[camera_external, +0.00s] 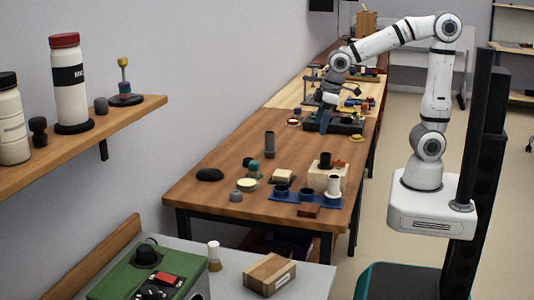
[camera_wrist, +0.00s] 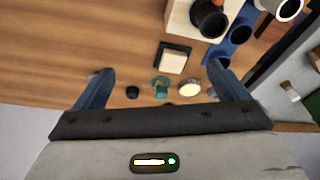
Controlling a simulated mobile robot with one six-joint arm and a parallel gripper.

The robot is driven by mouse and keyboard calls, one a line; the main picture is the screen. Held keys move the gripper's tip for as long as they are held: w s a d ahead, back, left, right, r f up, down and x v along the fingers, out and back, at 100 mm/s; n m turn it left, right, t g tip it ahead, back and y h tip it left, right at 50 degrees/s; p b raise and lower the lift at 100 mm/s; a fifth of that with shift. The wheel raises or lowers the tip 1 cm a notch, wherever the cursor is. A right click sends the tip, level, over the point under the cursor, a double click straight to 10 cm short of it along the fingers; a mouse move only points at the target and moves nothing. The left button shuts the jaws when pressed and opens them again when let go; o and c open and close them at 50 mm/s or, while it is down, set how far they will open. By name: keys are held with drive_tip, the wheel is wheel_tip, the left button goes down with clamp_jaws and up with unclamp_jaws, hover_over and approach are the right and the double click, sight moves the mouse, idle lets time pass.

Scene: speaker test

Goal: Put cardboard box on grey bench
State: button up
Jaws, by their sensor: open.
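A brown cardboard box (camera_external: 270,273) with a pale label lies on the grey bench (camera_external: 228,284) in the near foreground of the external view. What looks like its edge shows at the right of the wrist view (camera_wrist: 315,59), with a strip of the grey bench (camera_wrist: 272,92) beside it. My gripper (camera_external: 325,118) is far from the box, above the back part of the long wooden table. In the wrist view its two blue fingers (camera_wrist: 162,82) are spread wide with nothing held between them.
A green machine (camera_external: 150,272) and a small white-topped bottle (camera_external: 214,256) stand left of the box. The wooden table (camera_external: 225,165) holds a beige block (camera_external: 335,183), a blue mat (camera_external: 291,201) and several small parts. A wall shelf (camera_external: 60,146) carries bottles.

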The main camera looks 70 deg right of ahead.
drive_tip(key=s+d+f+m+h, duration=0.1)
drive_tip(key=s+d+f+m, duration=0.2)
drive_tip(key=s+d, duration=0.7)
drive_tip(key=shift+s+d+m, duration=0.3)
drive_tip(key=shift+s+d, duration=0.05)
drive_tip(key=shift+s, duration=0.4)
